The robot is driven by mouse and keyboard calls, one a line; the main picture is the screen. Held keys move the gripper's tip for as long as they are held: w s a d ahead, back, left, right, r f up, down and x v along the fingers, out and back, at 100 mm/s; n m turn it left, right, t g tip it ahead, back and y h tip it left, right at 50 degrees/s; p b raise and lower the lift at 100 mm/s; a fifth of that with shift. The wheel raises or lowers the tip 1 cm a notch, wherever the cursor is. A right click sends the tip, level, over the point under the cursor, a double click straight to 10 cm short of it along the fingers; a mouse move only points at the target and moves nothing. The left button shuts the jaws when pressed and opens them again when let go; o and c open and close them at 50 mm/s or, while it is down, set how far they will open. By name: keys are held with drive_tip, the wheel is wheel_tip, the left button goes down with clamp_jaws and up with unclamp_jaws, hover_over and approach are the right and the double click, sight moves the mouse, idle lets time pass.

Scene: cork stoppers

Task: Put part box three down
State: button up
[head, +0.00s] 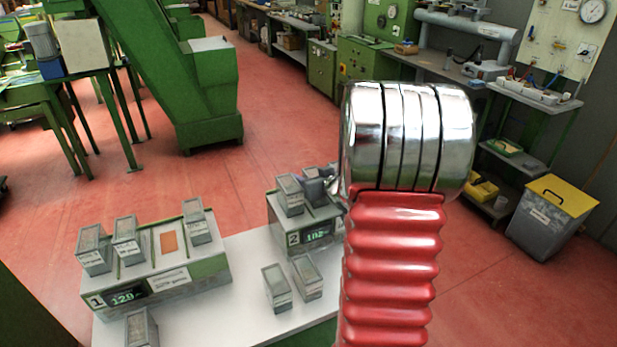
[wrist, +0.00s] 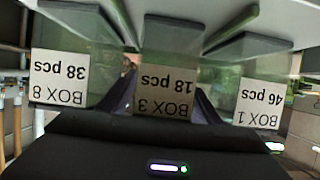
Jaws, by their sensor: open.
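Box 3 (wrist: 170,40), a grey-green box labelled "BOX 3, 18 pcs", is in the middle of the wrist view, upside down there. My gripper (wrist: 163,100) is open, with a dark finger on each side of box 3; contact cannot be made out. Box 8 (wrist: 85,35) is on its left and box 1 (wrist: 255,50) on its right in that view. In the head view, my gripper is at the second scale (head: 318,232), whose right part my red arm hides.
The first scale (head: 165,285) stands left on the white table (head: 235,315), carrying several boxes and an orange patch between them. Two boxes (head: 292,280) stand on the table before the second scale, another (head: 141,328) at the front left. Bare table lies between.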

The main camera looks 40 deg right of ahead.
drive_tip(key=shift+v, duration=0.85)
drive_tip(key=v, duration=1)
drive_tip(key=shift+r, duration=0.2)
drive_tip(key=shift+s, duration=0.1)
